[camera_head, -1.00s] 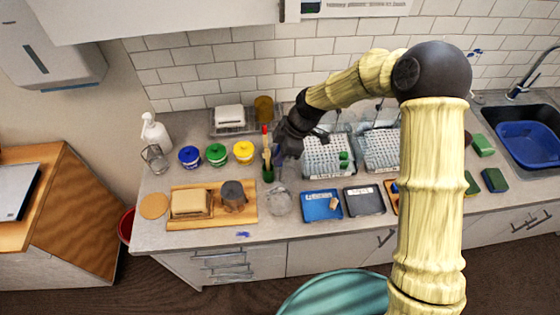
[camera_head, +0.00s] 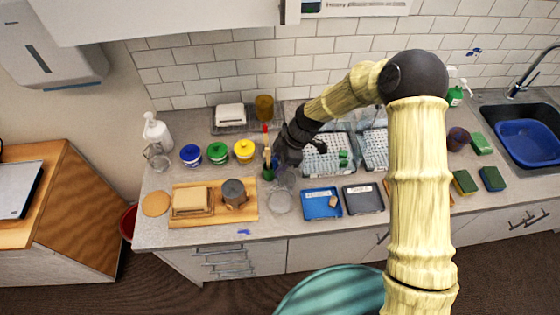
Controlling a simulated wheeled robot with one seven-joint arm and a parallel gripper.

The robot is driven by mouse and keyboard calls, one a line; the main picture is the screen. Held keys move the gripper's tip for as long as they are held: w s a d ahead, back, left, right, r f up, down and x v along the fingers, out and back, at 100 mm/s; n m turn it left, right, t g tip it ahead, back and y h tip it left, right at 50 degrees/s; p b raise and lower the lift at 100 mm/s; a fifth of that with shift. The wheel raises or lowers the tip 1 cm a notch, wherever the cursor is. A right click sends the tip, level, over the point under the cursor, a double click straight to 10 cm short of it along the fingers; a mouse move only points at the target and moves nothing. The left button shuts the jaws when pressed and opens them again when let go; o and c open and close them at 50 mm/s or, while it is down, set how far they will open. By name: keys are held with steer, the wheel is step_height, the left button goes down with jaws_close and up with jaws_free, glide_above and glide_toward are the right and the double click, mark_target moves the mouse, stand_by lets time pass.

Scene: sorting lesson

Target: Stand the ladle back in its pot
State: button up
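My gripper (camera_head: 283,163) is dark and points down over the middle of the counter. It is right beside a small green holder (camera_head: 268,174), which has an upright tool with a red tip (camera_head: 265,130) in it. I cannot tell if this holder is the ladle's pot. A small bluish piece shows between the gripper and the holder, but it is too small to name. I cannot make out the ladle for certain. The fingers are small and dark, so whether they are open or shut on something is unclear.
A clear round dish (camera_head: 280,202) stands just in front of my gripper. A wooden board (camera_head: 214,211) with a grey mug (camera_head: 234,192) lies to the left. Lidded pots (camera_head: 217,153) stand behind it. A blue tray (camera_head: 321,205) and wire racks (camera_head: 325,165) are to the right.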

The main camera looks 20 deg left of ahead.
steer(key=b+v, duration=0.3)
steer(key=v, duration=0.9)
steer(key=shift+b, duration=0.4)
steer(key=shift+d+r, duration=0.1)
steer(key=shift+r, duration=0.05)
steer(key=s+d+m+t+h, duration=0.1)
steer(key=s+d+m, duration=0.2)
steer(key=d+m, duration=0.5)
steer(key=s+d+r+m+t+h, duration=0.1)
steer(key=s+d+m, duration=0.3)
steer(key=d, duration=0.9)
steer(key=s+d+r+m+t+h, duration=0.1)
steer(key=s+d+m, duration=0.3)
steer(key=d+m, duration=0.7)
steer(key=shift+s+r+m+t+h, duration=0.2)
steer(key=shift+r+m+t+h, duration=0.15)
steer(key=shift+t, duration=0.55)
